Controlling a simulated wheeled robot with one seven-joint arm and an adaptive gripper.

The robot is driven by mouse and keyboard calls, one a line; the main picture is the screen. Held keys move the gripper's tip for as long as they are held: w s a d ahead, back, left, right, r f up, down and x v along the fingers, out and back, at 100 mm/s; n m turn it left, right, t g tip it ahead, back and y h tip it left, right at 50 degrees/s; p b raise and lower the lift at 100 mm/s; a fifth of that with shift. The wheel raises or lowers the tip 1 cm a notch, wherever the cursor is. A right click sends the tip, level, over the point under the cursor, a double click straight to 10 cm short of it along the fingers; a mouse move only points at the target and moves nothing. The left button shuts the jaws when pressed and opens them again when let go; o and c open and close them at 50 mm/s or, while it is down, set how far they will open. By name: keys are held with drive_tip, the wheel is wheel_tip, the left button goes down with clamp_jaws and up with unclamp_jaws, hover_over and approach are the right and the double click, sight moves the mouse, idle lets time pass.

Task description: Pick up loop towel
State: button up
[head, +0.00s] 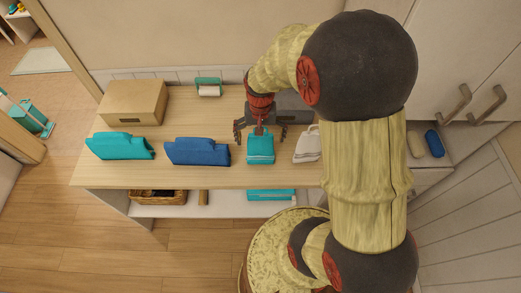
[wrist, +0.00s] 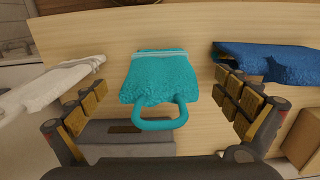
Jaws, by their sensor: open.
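A teal towel with a loop handle (head: 260,148) lies on the wooden shelf top in the head view, and its loop and white stripe show in the wrist view (wrist: 158,78). My gripper (head: 259,133) is open over its loop end. In the wrist view my gripper's fingers (wrist: 160,88) stand apart on either side of the towel, with nothing held between them. A white towel (head: 307,146) lies to the right in the head view, partly hidden by my arm, and at the left in the wrist view (wrist: 52,86).
A blue towel (head: 197,151) and another teal towel (head: 121,146) lie to the left. A cardboard-coloured box (head: 133,102), a paper-roll holder (head: 208,88) and a grey slotted box (head: 292,107) stand behind. A wicker basket (head: 158,197) sits on the lower shelf.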

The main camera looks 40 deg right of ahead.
wheel_tip(320, 180, down, 2)
drive_tip(key=shift+f, duration=0.1)
drive_tip(key=shift+c, duration=0.4)
drive_tip(key=c, duration=1.5)
